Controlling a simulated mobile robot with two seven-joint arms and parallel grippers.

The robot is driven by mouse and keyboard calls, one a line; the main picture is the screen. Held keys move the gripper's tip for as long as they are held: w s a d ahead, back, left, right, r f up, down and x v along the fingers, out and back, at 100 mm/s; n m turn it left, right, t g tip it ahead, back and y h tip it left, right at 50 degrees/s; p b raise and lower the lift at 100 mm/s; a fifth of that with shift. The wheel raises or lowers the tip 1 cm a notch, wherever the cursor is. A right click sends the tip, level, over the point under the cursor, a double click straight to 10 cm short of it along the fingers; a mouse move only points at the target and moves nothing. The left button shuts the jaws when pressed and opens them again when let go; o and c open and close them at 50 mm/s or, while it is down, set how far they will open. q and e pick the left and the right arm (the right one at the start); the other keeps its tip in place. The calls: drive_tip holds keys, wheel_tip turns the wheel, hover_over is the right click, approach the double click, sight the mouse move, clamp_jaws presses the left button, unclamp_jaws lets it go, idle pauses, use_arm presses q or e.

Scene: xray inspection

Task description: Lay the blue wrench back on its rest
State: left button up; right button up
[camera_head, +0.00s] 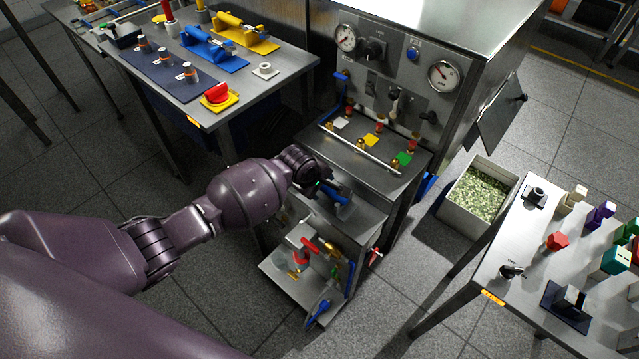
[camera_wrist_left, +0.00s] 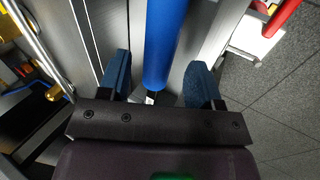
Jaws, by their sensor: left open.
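My left gripper (camera_head: 322,184) is at the open middle shelf (camera_head: 365,222) of the steel machine. In the left wrist view my left gripper (camera_wrist_left: 160,82) is open, with one blue finger pad on each side of a long blue handle. This handle, which looks like the blue wrench (camera_wrist_left: 166,40), lies between the fingers with gaps on both sides. In the head view the blue wrench (camera_head: 339,195) shows just past my gripper, over the middle shelf; its far end and any rest under it are hidden. My right gripper is not in view.
The machine's upper ledge (camera_head: 350,150) with a rail is just above my gripper. A lower shelf (camera_head: 285,278) holds red, yellow and blue valve parts. A bin of green chips (camera_head: 478,190) and a table (camera_head: 500,255) stand right. Another table (camera_head: 285,75) stands behind left.

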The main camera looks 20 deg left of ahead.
use_arm(q)
drive_tip(key=shift+r, duration=0.5)
drive_tip(key=p+v, duration=0.4)
drive_tip(key=v, duration=0.6)
drive_tip(key=shift+s+p, duration=0.2)
drive_tip(key=shift+p, duration=0.1)
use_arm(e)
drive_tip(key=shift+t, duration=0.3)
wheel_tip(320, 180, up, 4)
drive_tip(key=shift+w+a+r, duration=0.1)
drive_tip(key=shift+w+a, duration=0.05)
use_arm(q)
drive_tip(key=shift+f, duration=0.15)
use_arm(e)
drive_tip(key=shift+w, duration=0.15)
